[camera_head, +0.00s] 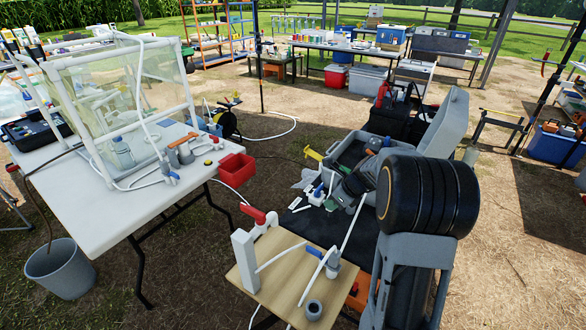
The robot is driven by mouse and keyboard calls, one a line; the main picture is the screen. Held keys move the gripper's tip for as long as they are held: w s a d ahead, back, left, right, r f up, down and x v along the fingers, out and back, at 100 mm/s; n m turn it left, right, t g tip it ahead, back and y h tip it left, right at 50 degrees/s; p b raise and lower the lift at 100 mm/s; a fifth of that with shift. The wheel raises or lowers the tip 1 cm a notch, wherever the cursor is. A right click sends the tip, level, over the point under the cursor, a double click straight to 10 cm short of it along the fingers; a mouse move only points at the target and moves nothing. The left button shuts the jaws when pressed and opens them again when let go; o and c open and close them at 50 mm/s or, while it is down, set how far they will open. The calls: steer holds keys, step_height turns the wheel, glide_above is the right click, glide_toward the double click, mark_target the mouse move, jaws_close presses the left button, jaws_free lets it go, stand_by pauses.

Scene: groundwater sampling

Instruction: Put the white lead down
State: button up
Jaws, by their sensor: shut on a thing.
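My gripper (335,191) is small in view, low over the dark mat and the open grey case, left of my large black arm joint. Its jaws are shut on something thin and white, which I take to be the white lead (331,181). The fingertips and the held end are too small to see clearly. A white line (352,224) slants from beside the gripper down towards a blue-handled valve on the wooden board (290,285). I cannot tell whether it is part of the held lead.
The open grey case (345,150) holds tools. Small white pieces lie on the dark mat (300,222).

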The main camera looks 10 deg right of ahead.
steer(key=w+a+r+p+v, duration=0.1)
steer(key=p+v, duration=0.2)
steer(key=v, duration=0.2)
steer(key=s+a+r+n+g+y+p, duration=0.1)
steer(key=s+a+r+n+g+p, duration=0.2)
steer(key=s, duration=0.9)
steer(key=shift+n+t, duration=0.5)
steer(key=shift+n, duration=0.2)
steer(key=shift+w+d+f+p, duration=0.1)
steer(key=shift+w+d+f, duration=0.3)
steer(key=shift+w+f, duration=1.45)
steer(key=shift+w+d+f+p, duration=0.15)
steer(key=shift+w+d+f, duration=0.3)
steer(key=shift+w+f, duration=1.45)
steer(key=shift+w+d+f+p, duration=0.1)
steer(key=shift+w+d+f, duration=0.55)
steer(key=shift+w, duration=2.1)
steer(key=shift+a+f, duration=0.15)
steer(key=shift+f, duration=0.65)
steer(key=shift+a+f, duration=0.1)
steer(key=shift+f, duration=0.65)
steer(key=shift+f, duration=0.15)
steer(key=shift+f+b, duration=0.45)
steer(key=shift+f, duration=0.05)
